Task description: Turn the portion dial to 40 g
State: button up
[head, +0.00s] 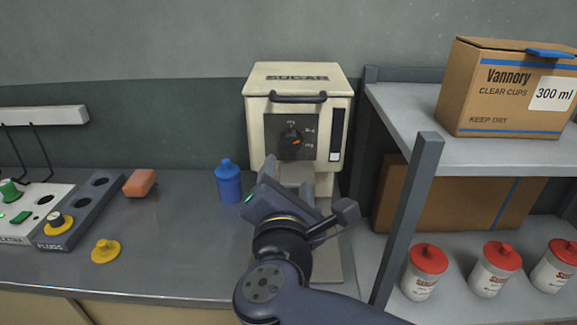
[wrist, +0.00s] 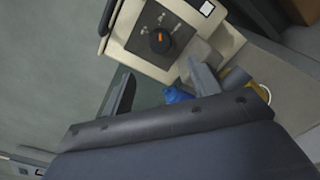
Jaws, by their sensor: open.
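The sugar dispenser (head: 297,110) is a cream box marked SUGAR, standing at the back of the counter. Its portion dial (head: 291,138) is a black knob with an orange pointer mark on a dark plate. In the head view the mark is toward the knob's lower right; the labels around it are too small to read. My gripper (head: 288,176) is in front of the dispenser, below the dial. In the wrist view my gripper (wrist: 158,70) is open and empty, and the dial (wrist: 160,40) lies beyond the fingertips, apart from them. The view is tilted.
A blue bottle (head: 229,182) stands left of my gripper. A shelf post (head: 408,215) rises close on the right, with a cup carton (head: 510,90) and red-lidded jars (head: 425,270) beyond. A sponge (head: 139,183) and yellow lid (head: 105,251) lie left; the counter between is clear.

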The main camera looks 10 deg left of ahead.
aim_at(292, 144)
jog(key=shift+s+d, duration=0.1)
jog(key=shift+s, duration=0.3)
jog(key=shift+r, duration=0.1)
jog(key=r+n+p, duration=0.1)
jog(key=p, duration=0.1)
jog(key=w+r+p, duration=0.1)
jog(key=p, duration=0.2)
jog(key=shift+a+r+n+g, duration=0.1)
jog(key=shift+a+n+g, duration=0.1)
jog(key=shift+n+g, duration=0.15)
jog(key=n+p, duration=0.1)
jog(key=p, duration=0.1)
jog(key=r+n+g+p, duration=0.1)
jog(key=p, duration=0.2)
jog(key=shift+w+y, duration=0.3)
jog(key=w+f+n+p, duration=0.1)
jog(key=w+p, duration=0.2)
jog(key=w+a+f+n+g+p, duration=0.1)
jog(key=w+n+p, duration=0.1)
jog(key=w+p, duration=0.1)
jog(key=w+a+f+n+g+p, duration=0.1)
jog(key=w+p, duration=0.3)
jog(key=shift+w+n+g+p, duration=0.1)
jog(key=shift+n+g+p, duration=0.15)
jog(key=shift+n+p, duration=0.1)
jog(key=shift+d, duration=0.1)
jog(key=c, duration=1)
